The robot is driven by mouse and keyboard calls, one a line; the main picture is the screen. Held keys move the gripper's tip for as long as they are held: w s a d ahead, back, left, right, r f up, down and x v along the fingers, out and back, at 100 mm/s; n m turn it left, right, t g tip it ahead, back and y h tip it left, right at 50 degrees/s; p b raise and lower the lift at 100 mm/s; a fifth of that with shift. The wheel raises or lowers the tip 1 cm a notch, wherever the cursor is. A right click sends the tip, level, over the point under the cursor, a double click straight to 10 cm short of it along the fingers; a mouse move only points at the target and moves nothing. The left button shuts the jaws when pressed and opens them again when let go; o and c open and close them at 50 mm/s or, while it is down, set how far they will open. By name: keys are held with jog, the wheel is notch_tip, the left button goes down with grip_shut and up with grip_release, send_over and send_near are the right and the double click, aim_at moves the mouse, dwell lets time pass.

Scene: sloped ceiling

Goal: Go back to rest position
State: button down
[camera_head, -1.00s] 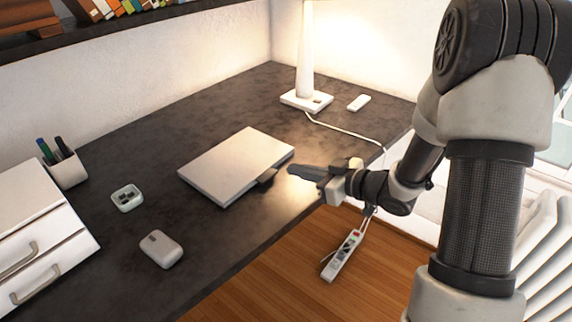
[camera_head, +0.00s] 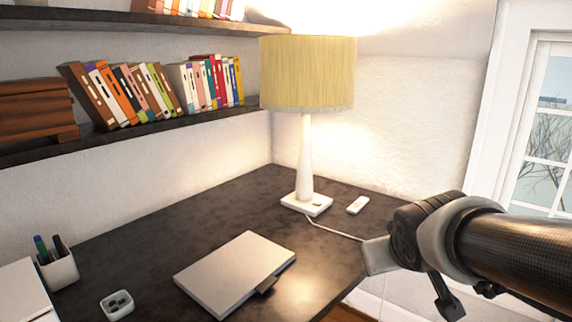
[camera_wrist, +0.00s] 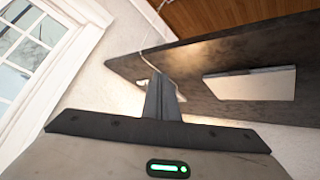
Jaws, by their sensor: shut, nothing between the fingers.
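My gripper shows in the wrist view (camera_wrist: 162,98) with its dark fingers together and nothing between them. In the head view my arm reaches in from the right edge, and the fingers cannot be made out clearly there. The arm's end is raised near the right edge of the dark desk (camera_head: 150,240), right of the closed silver laptop (camera_head: 235,272). The laptop also shows in the wrist view (camera_wrist: 250,85), apart from my gripper.
A lit lamp (camera_head: 307,75) stands at the desk's back corner with a white remote (camera_head: 357,205) beside it and a cord (camera_head: 332,230). A pen cup (camera_head: 58,268) and a small white dish (camera_head: 117,305) are at left. Bookshelves (camera_head: 140,130) hang above; a window (camera_head: 545,130) is at right.

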jog(key=s+a+m+g+y, duration=0.1)
jog(key=s+a+g+y, duration=0.35)
jog(key=s, duration=1.05)
notch_tip(320, 180, up, 19)
jog(key=a+t+h+p, duration=0.1)
jog(key=h+p, duration=0.1)
jog(key=p, duration=1.7)
jog(key=shift+w+r, duration=0.15)
jog(key=shift+w, duration=0.3)
